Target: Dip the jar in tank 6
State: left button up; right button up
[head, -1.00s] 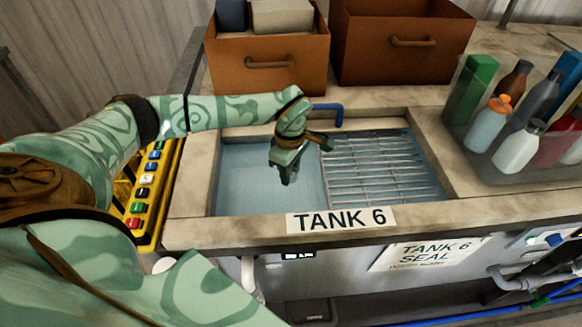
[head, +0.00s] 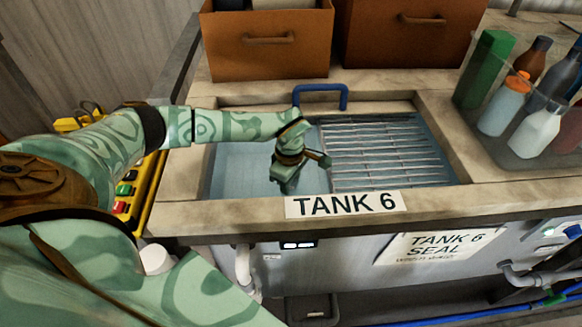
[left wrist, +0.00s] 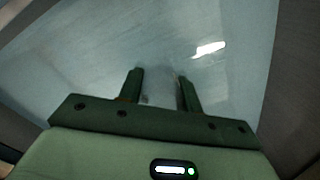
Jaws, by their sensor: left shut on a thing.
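Tank 6 (head: 172,214) is a sink-like basin set in a worn stone-coloured counter, with its name label (head: 343,204) on the front edge. Pale blue liquid (head: 238,172) fills its left part. My left gripper (head: 286,184) points down over this left part. In the left wrist view its fingers (left wrist: 161,88) are shut on a pale, translucent jar (left wrist: 160,94), with the liquid behind it. The jar is hidden by the gripper in the head view. I cannot tell whether it touches the liquid. My right gripper is not in view.
A ribbed metal rack (head: 375,150) covers the tank's right part. A blue handle (head: 320,92) stands at the back edge. Orange drawer boxes (head: 268,52) are behind, and a clear bin of bottles (head: 520,150) is at right. A yellow button panel (head: 148,190) is at left.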

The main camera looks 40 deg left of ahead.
pick_arm(q)
jog(key=shift+f+b, duration=1.45)
jog(key=shift+f, duration=1.4)
jog(key=shift+r, duration=0.1)
notch_tip(320, 180, up, 5)
jog(key=p, duration=0.4)
jog(key=shift+r+p, duration=0.1)
jog(key=shift+p, duration=0.2)
notch_tip(320, 180, up, 7)
jog(key=p, duration=0.6)
jog(key=shift+r, duration=0.1)
notch_tip(320, 180, up, 6)
jog(key=p, duration=0.5)
jog(key=shift+p, duration=0.35)
dwell(0.7)
